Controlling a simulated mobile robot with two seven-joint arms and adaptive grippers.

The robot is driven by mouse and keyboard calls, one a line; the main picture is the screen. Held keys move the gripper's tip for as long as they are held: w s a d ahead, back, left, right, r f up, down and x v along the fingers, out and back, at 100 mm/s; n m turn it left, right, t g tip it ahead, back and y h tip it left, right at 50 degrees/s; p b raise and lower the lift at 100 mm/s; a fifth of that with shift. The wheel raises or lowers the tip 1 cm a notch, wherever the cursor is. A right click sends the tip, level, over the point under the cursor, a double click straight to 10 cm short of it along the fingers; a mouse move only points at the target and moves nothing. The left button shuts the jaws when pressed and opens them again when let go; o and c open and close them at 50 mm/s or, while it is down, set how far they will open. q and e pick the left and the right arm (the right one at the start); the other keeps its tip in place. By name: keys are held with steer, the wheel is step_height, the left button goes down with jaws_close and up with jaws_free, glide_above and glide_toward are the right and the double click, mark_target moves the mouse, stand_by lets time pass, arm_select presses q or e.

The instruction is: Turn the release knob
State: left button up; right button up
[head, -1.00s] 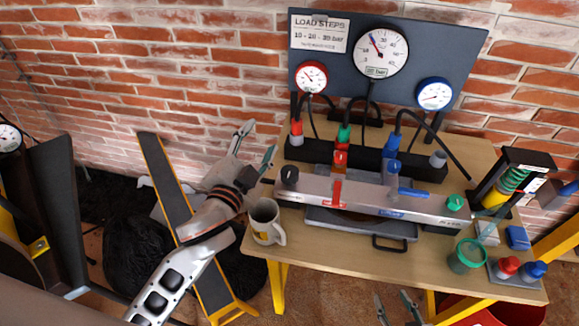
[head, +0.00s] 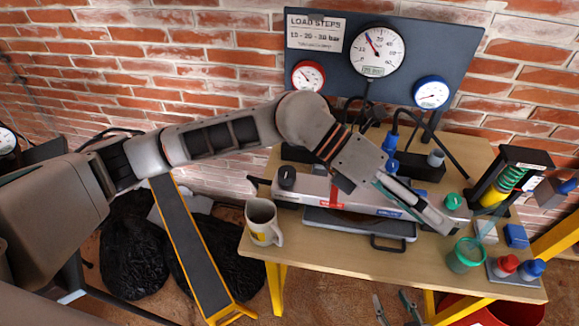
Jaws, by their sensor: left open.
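A long grey metal unit (head: 320,190) lies on the workbench (head: 340,262). It has a black knob (head: 287,177) on its left end and a green knob (head: 453,201) on its right end; I cannot tell which is the release knob. My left gripper (head: 435,216) is open above the right part of the unit, its fingertips just left of and in front of the green knob. I cannot tell whether it touches. The arm hides the red and blue levers, except a red piece (head: 336,196). My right gripper (head: 394,306) is open at the bottom edge, in front of the bench.
A gauge panel (head: 450,55) stands at the back against the brick wall. A mug (head: 262,222) is at the left bench edge. A green cup (head: 466,255), red and blue caps (head: 504,266) and a spring stand (head: 505,185) crowd the right end.

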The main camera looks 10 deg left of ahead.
arm_select(q)
steer(key=w+a+f+t+y, duration=0.1)
steer(key=w+a+f+y, duration=0.4)
steer(key=a+f, duration=0.15)
steer(key=r+n+t+y, duration=0.1)
steer(key=n+t+y, duration=0.15)
steer(key=y, duration=0.55)
glide_above(287, 171)
steer(key=shift+s+d+r+t, duration=0.1)
steer(key=shift+d+t, duration=0.05)
steer(key=shift+t, duration=0.3)
steer(key=shift+a+f, duration=0.2)
steer(key=shift+f, duration=3.6)
steer(key=c, duration=1.1)
